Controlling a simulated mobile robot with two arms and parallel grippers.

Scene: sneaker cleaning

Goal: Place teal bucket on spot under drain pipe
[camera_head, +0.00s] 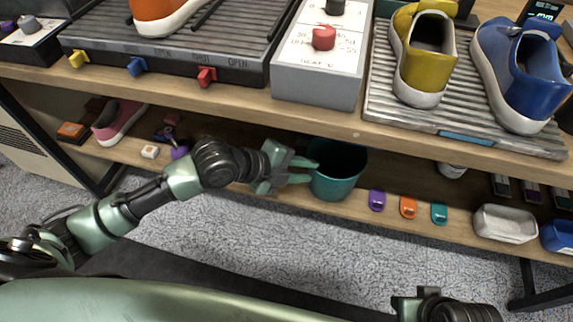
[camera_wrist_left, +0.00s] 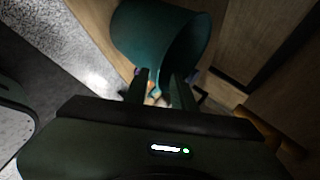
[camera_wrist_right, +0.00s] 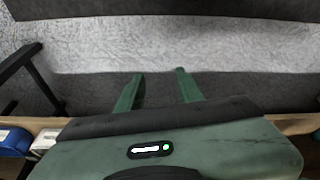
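The teal bucket (camera_head: 338,180) stands upright on the lower wooden shelf, below the grey control box. My left gripper (camera_head: 314,172) is at the bucket's left side, with its fingers apart at the near-left rim. In the left wrist view the bucket (camera_wrist_left: 150,35) lies just ahead of the fingers (camera_wrist_left: 160,88), with its rim edge near the gap between them. I cannot tell whether they touch it. My right gripper (camera_wrist_right: 160,85) is open and empty, facing the carpet. The drain pipe and the spot under it cannot be made out.
The upper shelf (camera_head: 230,98) overhangs the bucket closely. Right of the bucket are purple (camera_head: 377,200), orange (camera_head: 408,207) and teal (camera_head: 439,213) small items and a whitish tray (camera_head: 504,223). A pink shoe (camera_head: 117,122) and a purple item (camera_head: 180,151) sit at left.

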